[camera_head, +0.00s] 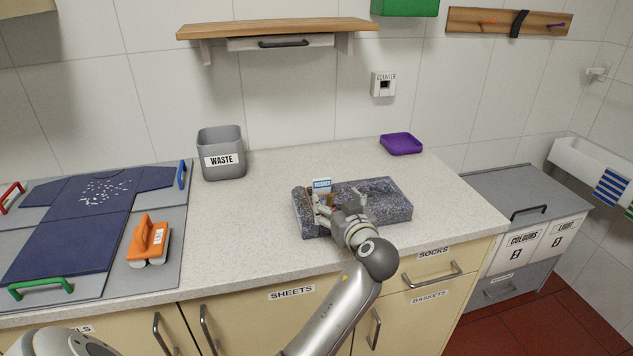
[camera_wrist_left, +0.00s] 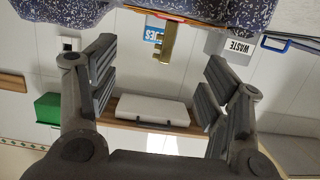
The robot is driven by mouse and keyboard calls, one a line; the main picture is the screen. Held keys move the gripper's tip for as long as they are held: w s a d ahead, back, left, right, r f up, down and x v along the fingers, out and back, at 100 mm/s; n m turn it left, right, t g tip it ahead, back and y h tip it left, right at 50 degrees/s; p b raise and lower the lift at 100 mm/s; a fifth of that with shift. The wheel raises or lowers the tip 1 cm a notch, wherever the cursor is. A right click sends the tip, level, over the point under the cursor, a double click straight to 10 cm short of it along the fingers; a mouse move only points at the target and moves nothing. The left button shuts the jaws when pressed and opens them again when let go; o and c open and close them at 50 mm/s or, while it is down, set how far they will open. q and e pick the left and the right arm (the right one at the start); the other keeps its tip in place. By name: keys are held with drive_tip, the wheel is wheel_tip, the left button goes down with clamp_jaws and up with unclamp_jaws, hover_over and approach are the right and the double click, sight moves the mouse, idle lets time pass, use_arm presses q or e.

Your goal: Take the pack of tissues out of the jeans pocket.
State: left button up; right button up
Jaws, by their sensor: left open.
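The pack of tissues (camera_head: 321,184) is a small white and blue packet standing up at the back left of a speckled blue-grey, slab-like thing (camera_head: 385,203), which seems to be the folded jeans. The pack also shows in the left wrist view (camera_wrist_left: 152,36), partly hidden by a brass-coloured piece (camera_wrist_left: 168,44). The speckled thing fills the top of that view, with an orange edge. My left gripper (camera_head: 324,207) is over the speckled thing, just in front of the pack. Its fingers (camera_wrist_left: 160,72) are apart with nothing held. The pocket opening is mostly hidden.
A grey waste bin (camera_head: 222,165) stands at the back left and a purple tray (camera_head: 401,144) at the back right. A dark blue shirt (camera_head: 80,225) and an orange-handled tool (camera_head: 148,240) lie on the left. A wooden shelf (camera_head: 275,29) hangs above. The worktop between is clear.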

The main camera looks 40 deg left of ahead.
sight(323, 183)
use_arm(q)
drive_tip(key=x, duration=0.2)
drive_tip(key=shift+w+a, duration=0.2)
drive_tip(key=shift+a, duration=0.05)
drive_tip(key=shift+r+p+x, duration=0.25)
drive_tip(key=shift+p+x, duration=0.3)
drive_tip(key=shift+x, duration=0.55)
drive_tip(key=shift+w+a+f, duration=0.2)
drive_tip(key=shift+w+a, duration=0.05)
drive_tip(key=shift+w, duration=0.05)
drive_tip(key=shift+w+a+p, duration=0.4)
drive_tip(key=shift+a, duration=0.15)
drive_tip(key=p+x, duration=0.1)
drive_tip(key=x, duration=0.2)
drive_tip(key=shift+w+a+f, duration=0.25)
drive_tip(key=shift+w+a, duration=0.15)
use_arm(e)
drive_tip(key=r, duration=0.3)
drive_tip(key=shift+s+a, duration=0.25)
drive_tip(key=shift+a, duration=0.15)
use_arm(q)
drive_tip(key=c, duration=0.9)
use_arm(e)
drive_tip(key=shift+s+d, duration=0.1)
drive_tip(key=shift+d, duration=0.4)
